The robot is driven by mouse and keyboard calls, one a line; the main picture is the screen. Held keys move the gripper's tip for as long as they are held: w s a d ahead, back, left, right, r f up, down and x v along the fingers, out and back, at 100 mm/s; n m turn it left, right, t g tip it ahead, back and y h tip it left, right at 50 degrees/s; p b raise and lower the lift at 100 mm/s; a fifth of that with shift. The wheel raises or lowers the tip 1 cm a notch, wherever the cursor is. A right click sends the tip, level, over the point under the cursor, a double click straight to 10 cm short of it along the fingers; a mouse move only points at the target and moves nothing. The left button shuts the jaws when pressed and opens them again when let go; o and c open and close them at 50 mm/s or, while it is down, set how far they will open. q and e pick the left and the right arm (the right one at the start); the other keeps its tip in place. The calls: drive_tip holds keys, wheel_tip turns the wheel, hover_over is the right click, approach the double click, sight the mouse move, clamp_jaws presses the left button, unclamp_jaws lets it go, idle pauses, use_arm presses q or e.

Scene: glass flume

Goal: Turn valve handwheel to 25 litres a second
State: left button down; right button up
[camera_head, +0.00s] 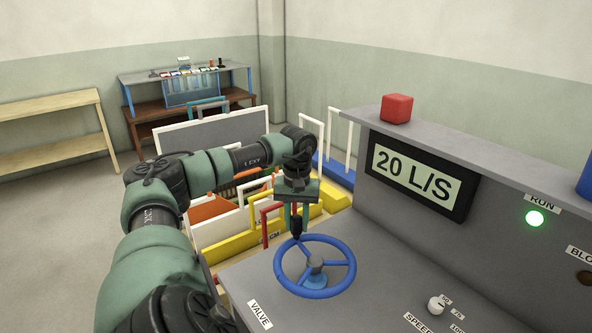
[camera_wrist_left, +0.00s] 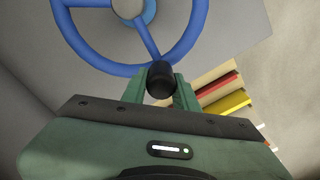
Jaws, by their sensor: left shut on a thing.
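The blue valve handwheel (camera_head: 346,281) lies on the grey console top, beside the label VALVE (camera_head: 260,314). A black knob stands on its rim at the far left side, and it also shows in the left wrist view (camera_wrist_left: 160,80). My left gripper (camera_head: 297,228) reaches down from above and is shut on this black knob. In the left wrist view the blue wheel (camera_wrist_left: 189,50) fills the top. The display (camera_head: 412,178) reads 20 L/S. My right gripper is not in view.
A red block (camera_head: 397,108) sits on the console's upper ledge. A green RUN lamp (camera_head: 535,218) is lit, and a white SPEED knob (camera_head: 436,305) is at the front right. Coloured frames and gates (camera_head: 237,241) stand behind the console. A wooden bench (camera_head: 50,110) is at the far left.

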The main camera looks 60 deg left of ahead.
use_arm(q)
drive_tip(key=shift+w+d+f, duration=0.1)
drive_tip(key=shift+w+d, duration=0.05)
drive_tip(key=shift+d, duration=0.15)
drive_tip(key=c, duration=1.4)
unclamp_jaws()
drive_tip(key=shift+c, duration=0.2)
drive_tip(key=o, duration=0.3)
drive_tip(key=shift+d, duration=0.1)
drive_tip(key=shift+o, duration=0.2)
drive_tip(key=shift+w, duration=0.1)
drive_tip(key=shift+r, duration=0.55)
wheel_tip(320, 180, up, 6)
drive_tip(key=shift+w+d+f, duration=0.1)
drive_tip(key=shift+d+f, duration=0.05)
drive_tip(key=shift+r, duration=0.6)
